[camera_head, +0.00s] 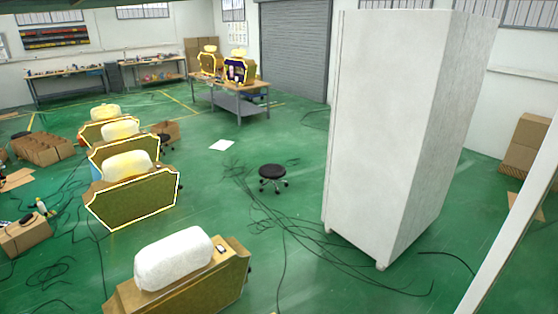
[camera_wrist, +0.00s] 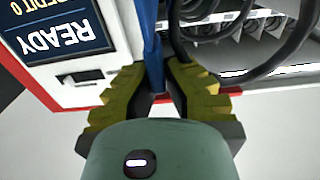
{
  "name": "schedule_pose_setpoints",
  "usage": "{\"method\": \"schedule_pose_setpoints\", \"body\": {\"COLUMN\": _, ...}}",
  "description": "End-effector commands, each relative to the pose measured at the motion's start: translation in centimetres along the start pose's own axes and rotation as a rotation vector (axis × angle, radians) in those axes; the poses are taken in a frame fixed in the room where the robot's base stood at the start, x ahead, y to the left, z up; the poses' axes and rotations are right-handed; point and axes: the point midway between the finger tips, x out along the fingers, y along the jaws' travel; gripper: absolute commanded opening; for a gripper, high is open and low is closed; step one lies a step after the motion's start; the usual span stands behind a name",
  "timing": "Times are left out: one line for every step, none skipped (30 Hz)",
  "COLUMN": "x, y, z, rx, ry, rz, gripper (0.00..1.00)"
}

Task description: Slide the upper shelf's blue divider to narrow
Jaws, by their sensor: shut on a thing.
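In the wrist view, my gripper (camera_wrist: 156,82) has its two yellow-green ridged fingers closed on either side of an upright blue strip (camera_wrist: 152,45), which I take to be the blue divider. The fingertips hide its near end. Right of it is a shelf (camera_wrist: 285,52) with black spiral coils (camera_wrist: 200,22), one large coil loop passing close by the right finger. How far the divider reaches into the shelf does not show. The head view shows neither my gripper nor the divider.
Left of the gripper in the wrist view is a white panel with an upside-down blue screen (camera_wrist: 62,35) and a dark slot (camera_wrist: 82,77). In the head view, a tall white cabinet (camera_head: 385,130) stands at right, with a black stool (camera_head: 272,172) and floor cables nearby.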

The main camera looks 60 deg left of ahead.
Motion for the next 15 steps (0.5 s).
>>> {"method": "schedule_pose_setpoints", "body": {"x": 0.18, "y": -0.7, "z": -0.1, "rx": 0.006, "ry": 0.001, "rz": -0.017, "gripper": 0.0}}
{"method": "schedule_pose_setpoints", "body": {"x": 0.19, "y": -0.74, "z": -0.1, "rx": 0.006, "ry": 0.001, "rz": -0.018, "gripper": 0.0}}
{"method": "schedule_pose_setpoints", "body": {"x": 0.2, "y": -0.77, "z": -0.09, "rx": 0.007, "ry": 0.001, "rz": -0.019, "gripper": 0.0}}
{"method": "schedule_pose_setpoints", "body": {"x": 0.2, "y": -0.8, "z": -0.08, "rx": 0.007, "ry": 0.001, "rz": -0.019, "gripper": 0.0}}
{"method": "schedule_pose_setpoints", "body": {"x": 0.21, "y": -0.83, "z": -0.09, "rx": 0.007, "ry": 0.001, "rz": -0.02, "gripper": 0.12}}
{"method": "schedule_pose_setpoints", "body": {"x": 0.22, "y": -0.86, "z": -0.08, "rx": 0.007, "ry": 0.001, "rz": -0.021, "gripper": 0.16}}
{"method": "schedule_pose_setpoints", "body": {"x": 0.22, "y": -0.85, "z": -0.08, "rx": 0.007, "ry": 0.001, "rz": -0.02, "gripper": 0.19}}
{"method": "schedule_pose_setpoints", "body": {"x": 0.22, "y": -0.83, "z": -0.08, "rx": 0.007, "ry": 0.001, "rz": -0.02, "gripper": 0.22}}
{"method": "schedule_pose_setpoints", "body": {"x": 0.21, "y": -0.8, "z": -0.07, "rx": 0.006, "ry": 0.001, "rz": -0.019, "gripper": 0.26}}
{"method": "schedule_pose_setpoints", "body": {"x": 0.21, "y": -0.77, "z": -0.06, "rx": 0.006, "ry": 0.001, "rz": -0.018, "gripper": 0.29}}
{"method": "schedule_pose_setpoints", "body": {"x": 0.2, "y": -0.75, "z": -0.06, "rx": 0.006, "ry": 0.001, "rz": -0.017, "gripper": 0.32}}
{"method": "schedule_pose_setpoints", "body": {"x": 0.19, "y": -0.72, "z": -0.04, "rx": 0.005, "ry": 0.0, "rz": -0.017, "gripper": 0.36}}
{"method": "schedule_pose_setpoints", "body": {"x": 0.19, "y": -0.69, "z": -0.04, "rx": 0.005, "ry": 0.0, "rz": -0.016, "gripper": 0.39}}
{"method": "schedule_pose_setpoints", "body": {"x": 0.19, "y": -0.67, "z": -0.04, "rx": 0.005, "ry": 0.0, "rz": -0.015, "gripper": 0.41}}
{"method": "schedule_pose_setpoints", "body": {"x": 0.18, "y": -0.65, "z": -0.03, "rx": 0.004, "ry": 0.0, "rz": -0.015, "gripper": 0.41}}
